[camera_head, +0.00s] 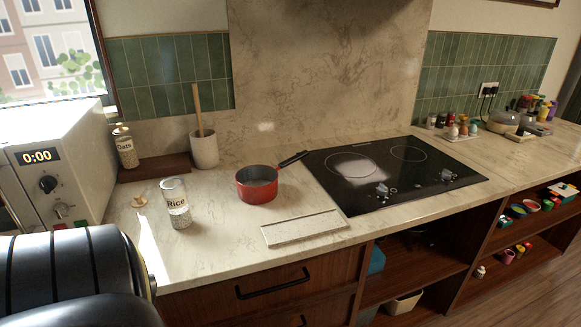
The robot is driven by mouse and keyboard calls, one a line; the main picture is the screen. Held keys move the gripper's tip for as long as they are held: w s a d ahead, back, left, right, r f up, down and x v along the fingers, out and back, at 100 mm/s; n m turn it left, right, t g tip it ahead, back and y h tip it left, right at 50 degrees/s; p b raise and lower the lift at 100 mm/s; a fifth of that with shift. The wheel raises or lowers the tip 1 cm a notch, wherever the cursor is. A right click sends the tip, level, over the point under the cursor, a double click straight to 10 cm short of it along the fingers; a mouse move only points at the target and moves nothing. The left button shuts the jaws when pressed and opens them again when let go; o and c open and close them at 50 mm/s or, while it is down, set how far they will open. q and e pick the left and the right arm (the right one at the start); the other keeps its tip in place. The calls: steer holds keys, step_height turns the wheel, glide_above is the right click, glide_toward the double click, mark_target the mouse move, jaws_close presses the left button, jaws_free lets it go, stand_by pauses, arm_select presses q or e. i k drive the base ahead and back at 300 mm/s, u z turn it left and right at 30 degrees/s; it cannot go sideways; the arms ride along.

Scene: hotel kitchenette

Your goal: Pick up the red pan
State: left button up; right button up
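The red pan (257,188) stands upright on the marble counter, left of the black cooktop. Its dark handle (293,159) points to the right and back, reaching over the cooktop's left edge. The inside of the pan looks grey, and I cannot tell if anything is in it. A black, rounded part of my own body fills the lower left corner. Neither gripper shows in the head view, and nothing touches the pan.
A rice jar (176,204) stands left of the pan. Behind are a utensil crock (204,150) and an oats jar (125,147). A pale board (304,228) lies in front, the cooktop (391,176) to the right. A microwave (55,165) stands far left.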

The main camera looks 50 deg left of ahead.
mark_target(257, 184)
steer(key=i, duration=0.7)
steer(key=u, duration=2.65)
